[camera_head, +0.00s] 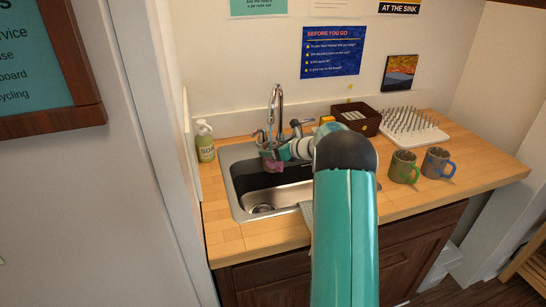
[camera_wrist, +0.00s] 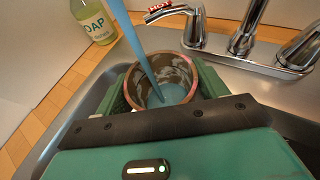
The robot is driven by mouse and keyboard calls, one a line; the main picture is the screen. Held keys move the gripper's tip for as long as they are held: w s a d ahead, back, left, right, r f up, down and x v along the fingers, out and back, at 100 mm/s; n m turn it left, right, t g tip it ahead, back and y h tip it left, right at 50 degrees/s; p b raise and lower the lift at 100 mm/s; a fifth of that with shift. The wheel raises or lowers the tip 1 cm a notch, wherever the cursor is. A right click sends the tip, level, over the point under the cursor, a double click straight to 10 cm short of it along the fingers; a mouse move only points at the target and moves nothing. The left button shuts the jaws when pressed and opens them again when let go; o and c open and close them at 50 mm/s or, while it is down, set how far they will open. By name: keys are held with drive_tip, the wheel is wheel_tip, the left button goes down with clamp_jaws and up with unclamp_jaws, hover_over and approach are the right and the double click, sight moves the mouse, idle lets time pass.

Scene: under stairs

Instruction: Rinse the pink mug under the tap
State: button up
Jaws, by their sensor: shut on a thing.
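The pink mug (camera_head: 272,166) is held over the sink, below the tap (camera_head: 278,100). In the wrist view, the mug (camera_wrist: 136,88) is between the green fingers of my gripper (camera_wrist: 165,84), with its open mouth facing the camera. Pale and brown smears mark its inner wall. A bluish stream of water (camera_wrist: 135,42) runs into it, and liquid shows at the bottom. My gripper (camera_head: 270,150) is shut on the mug. My arm hides part of the sink in the head view. The tap's chrome body (camera_wrist: 243,40) and a lever marked HOT also show in the wrist view.
The steel sink (camera_head: 228,160) is set into a wooden counter (camera_head: 225,235). A soap bottle (camera_head: 204,142) stands left of it.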

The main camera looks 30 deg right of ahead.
drive_tip(key=shift+w+d, duration=0.2)
drive_tip(key=shift+d, duration=0.25)
drive_tip(key=shift+a, duration=0.1)
drive_tip(key=shift+s+a, duration=0.2)
drive_tip(key=shift+a, duration=0.25)
drive_tip(key=shift+d, duration=0.15)
drive_tip(key=shift+w+d, duration=0.2)
drive_tip(key=shift+d, duration=0.25)
drive_tip(key=shift+a, duration=0.15)
drive_tip(key=shift+s+a+r, duration=0.1)
drive_tip(key=shift+s+a, duration=0.05)
drive_tip(key=shift+a, duration=0.2)
drive_tip(key=shift+a, duration=0.1)
idle(0.5)
